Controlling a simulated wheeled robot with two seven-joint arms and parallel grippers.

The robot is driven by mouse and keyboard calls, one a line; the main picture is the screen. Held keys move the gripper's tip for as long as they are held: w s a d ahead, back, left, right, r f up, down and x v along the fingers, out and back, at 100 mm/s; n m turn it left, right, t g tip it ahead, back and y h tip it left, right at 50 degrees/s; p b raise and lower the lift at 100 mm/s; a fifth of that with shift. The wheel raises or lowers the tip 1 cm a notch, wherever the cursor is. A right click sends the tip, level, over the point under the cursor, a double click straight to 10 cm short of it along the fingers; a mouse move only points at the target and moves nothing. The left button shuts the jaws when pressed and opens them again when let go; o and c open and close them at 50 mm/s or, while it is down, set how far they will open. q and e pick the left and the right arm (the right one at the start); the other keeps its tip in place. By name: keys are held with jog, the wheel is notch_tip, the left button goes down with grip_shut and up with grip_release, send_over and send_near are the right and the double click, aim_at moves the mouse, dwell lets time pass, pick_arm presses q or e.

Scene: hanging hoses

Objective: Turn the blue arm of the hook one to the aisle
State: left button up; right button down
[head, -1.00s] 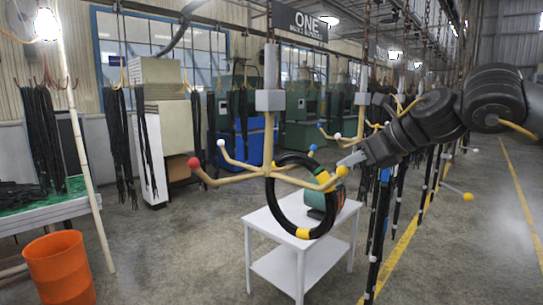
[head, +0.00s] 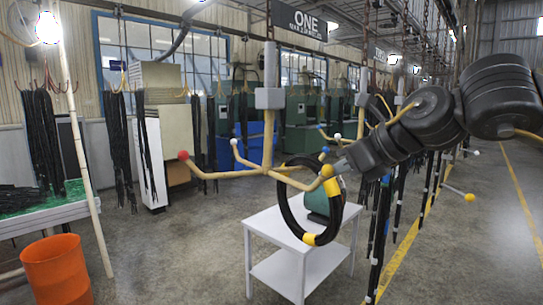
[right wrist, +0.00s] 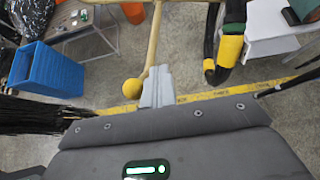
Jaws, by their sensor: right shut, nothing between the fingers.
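Hook one (head: 268,140) hangs under the ONE sign (head: 299,20) and has tan arms with coloured balls. Its red ball (head: 183,155) is at the left, its white ball (head: 233,141) behind, its blue ball (head: 325,149) back right and its yellow ball (head: 327,170) front right. A black hose ring (head: 283,203) with yellow bands hangs at the right side; I cannot tell from which arm. My right gripper (head: 342,166) is shut and empty beside the yellow ball. In the right wrist view, the shut fingers (right wrist: 157,88) are right beside a yellow ball (right wrist: 131,88). My left gripper is out of view.
A white table (head: 270,229) stands below the hook with a green object (head: 317,205) on it. An orange bin (head: 57,268) and a pale pole are at the left. More hooks with hanging hoses stand behind my right arm. A yellow floor line (head: 400,255) marks the open aisle at right.

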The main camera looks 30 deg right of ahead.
aim_at(326, 171)
jog(key=shift+a, duration=1.95)
jog(key=w+a+b, duration=0.1)
jog(key=w+a, duration=0.2)
jog(key=a, duration=0.4)
jog(key=w+a+b, duration=0.2)
jog(key=w+a, duration=0.2)
jog(key=a, duration=0.3)
jog(key=s+d+r+p, duration=0.2)
jog(key=d+r+p, duration=0.2)
jog(key=r, duration=0.5)
jog(key=shift+p, duration=0.4)
jog(key=shift+s, duration=0.1)
